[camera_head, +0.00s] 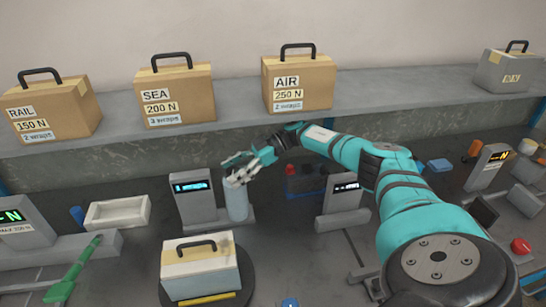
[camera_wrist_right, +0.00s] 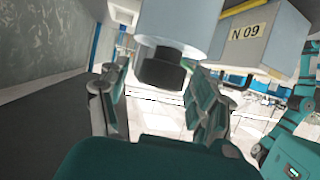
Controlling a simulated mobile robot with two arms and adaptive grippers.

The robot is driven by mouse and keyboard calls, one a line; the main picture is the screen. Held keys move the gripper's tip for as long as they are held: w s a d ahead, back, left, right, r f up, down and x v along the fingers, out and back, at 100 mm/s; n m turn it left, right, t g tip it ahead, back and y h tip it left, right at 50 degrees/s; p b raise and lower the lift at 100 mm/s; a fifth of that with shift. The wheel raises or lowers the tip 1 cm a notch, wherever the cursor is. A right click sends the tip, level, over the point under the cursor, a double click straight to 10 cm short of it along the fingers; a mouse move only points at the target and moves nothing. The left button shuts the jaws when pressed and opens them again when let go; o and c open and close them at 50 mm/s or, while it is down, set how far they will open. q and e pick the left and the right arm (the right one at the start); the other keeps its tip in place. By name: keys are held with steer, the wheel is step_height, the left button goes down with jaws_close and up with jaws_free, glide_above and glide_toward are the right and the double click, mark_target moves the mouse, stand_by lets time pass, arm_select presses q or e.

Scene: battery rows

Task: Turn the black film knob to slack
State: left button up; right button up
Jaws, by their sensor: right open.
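The black film knob (camera_wrist_right: 160,70) sits on the end of a pale film roll (camera_wrist_right: 178,22) in the right wrist view. My right gripper (camera_wrist_right: 158,100) is open, with one finger on each side of the knob and a visible gap to it. In the head view the film roll (camera_head: 236,202) stands upright beside a post with a blue display (camera_head: 191,187). My right gripper (camera_head: 248,165) is at the roll's top there and hides the knob. My left gripper is not in view.
A box with a handle (camera_head: 200,268) stands on a dark round turntable (camera_head: 247,280) in front of the roll. A second display post (camera_head: 344,192) is to the right. A white tray (camera_head: 117,212) and a green tool (camera_head: 76,270) lie left. Labelled cases (camera_head: 180,95) line the back shelf.

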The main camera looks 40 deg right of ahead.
steer(key=m+t+h+p, duration=0.2)
steer(key=p, duration=0.2)
steer(key=m+t+h+p, duration=0.1)
steer(key=m+t+p, duration=0.1)
steer(key=p, duration=0.3)
steer(key=m+t+h+p, duration=0.2)
steer(key=m+p, duration=0.1)
steer(key=p, duration=0.1)
steer(key=shift+s+a+r+m+t+h, duration=0.2)
steer(key=shift+r+m+t+h, duration=0.05)
steer(key=shift+m+t+h, duration=0.05)
steer(key=m+h, duration=0.1)
steer(key=m+t+h+p, duration=0.1)
steer(key=m+h, duration=0.1)
steer(key=shift+a+f+t, duration=0.1)
steer(key=shift+f+t, duration=0.15)
steer(key=shift+t, duration=0.15)
steer(key=m+h, duration=0.2)
steer(key=shift+w+h+p, duration=0.1)
steer(key=shift+h+p, duration=0.2)
steer(key=shift+h, duration=0.1)
steer(key=shift+s+d+m+h, duration=0.25)
steer(key=shift+m+h, duration=0.25)
steer(key=shift+m, duration=0.1)
steer(key=b+v, duration=0.3)
steer(key=v, duration=1.4)
steer(key=shift+f, duration=0.1)
